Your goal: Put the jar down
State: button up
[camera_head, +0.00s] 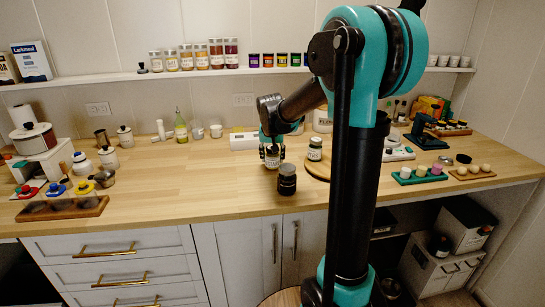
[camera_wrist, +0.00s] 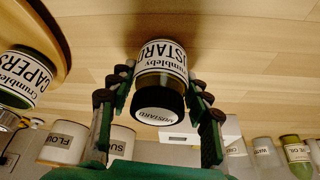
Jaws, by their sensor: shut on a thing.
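The jar is a small mustard jar with a white label and a dark lid (camera_wrist: 160,75), seen upside down in the wrist view. It also shows in the head view (camera_head: 272,160), over the middle of the wooden counter (camera_head: 215,175). My gripper (camera_head: 271,142) comes down over it, fingers pointing down. In the wrist view its green fingers (camera_wrist: 160,100) stand on both sides of the jar, shut on it. The jar looks upright and very close to the counter; I cannot tell whether its base touches.
A dark jar (camera_head: 287,181) stands just in front of the held jar. A capers jar (camera_head: 315,149) stands on a round wooden board (camera_head: 321,169) to the right. A white box (camera_head: 244,141) is behind. The counter to the left is clear.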

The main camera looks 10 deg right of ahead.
jog(key=o, duration=1.4)
jog(key=v, duration=1.2)
jog(key=shift+s, duration=0.1)
